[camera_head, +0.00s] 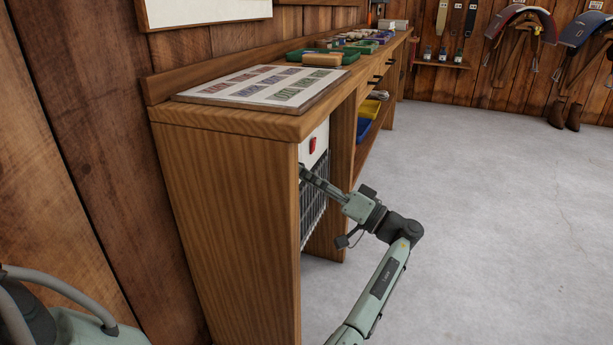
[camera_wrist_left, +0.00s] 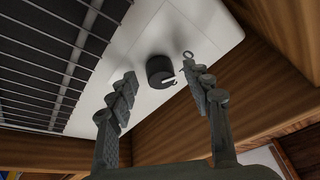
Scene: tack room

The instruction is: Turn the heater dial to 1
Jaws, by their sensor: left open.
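The heater (camera_head: 316,142) is a white panel with a dark grille, set under the near end of the wooden bench. Its black round dial (camera_wrist_left: 160,70) shows in the left wrist view on the white panel beside the grille. A small pale mark is at the dial's lower right edge; the number it points to is not readable. My left gripper (camera_wrist_left: 161,82) is open, with its fingers in front of the dial and one on each side of it in the picture. I cannot tell whether they touch it. In the head view my left gripper (camera_head: 308,174) hides the dial.
A red switch (camera_head: 312,146) is on the heater's face above my gripper. The bench's wooden side panel (camera_head: 225,220) stands close to the left of the gripper. A chart board (camera_head: 262,86) lies on the bench top. The grey floor (camera_head: 480,220) to the right is clear.

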